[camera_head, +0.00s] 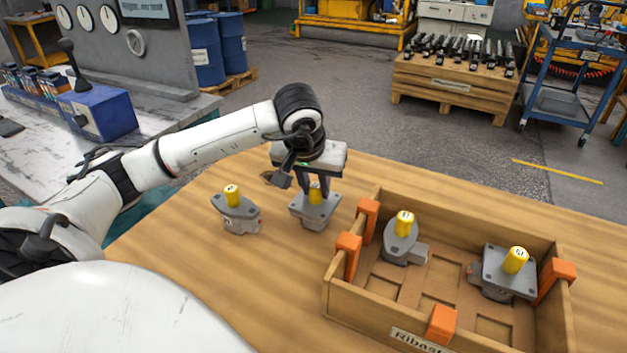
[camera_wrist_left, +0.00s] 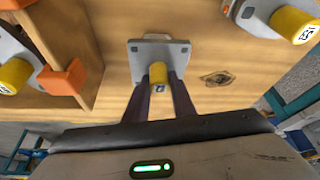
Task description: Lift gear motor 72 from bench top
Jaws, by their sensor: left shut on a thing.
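A grey gear motor with a square flange (camera_head: 316,212) and a yellow shaft is at the wooden bench top (camera_head: 270,270), left of the crate. My left gripper (camera_head: 315,187) points down from above and is shut on its yellow shaft. The left wrist view shows the yellow shaft (camera_wrist_left: 158,74) between the two dark fingers (camera_wrist_left: 159,95). The motor looks upright; I cannot tell whether it still touches the bench. A second motor (camera_head: 236,212) with an oval flange stands to its left. The shaft numbers are too small to read surely. My right gripper is not in view.
A wooden crate (camera_head: 413,335) with orange corner clips (camera_head: 348,247) stands at right. It holds two motors, one with an oval flange (camera_head: 402,240) and one with a square flange (camera_head: 505,275). Bare bench lies in front of the held motor.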

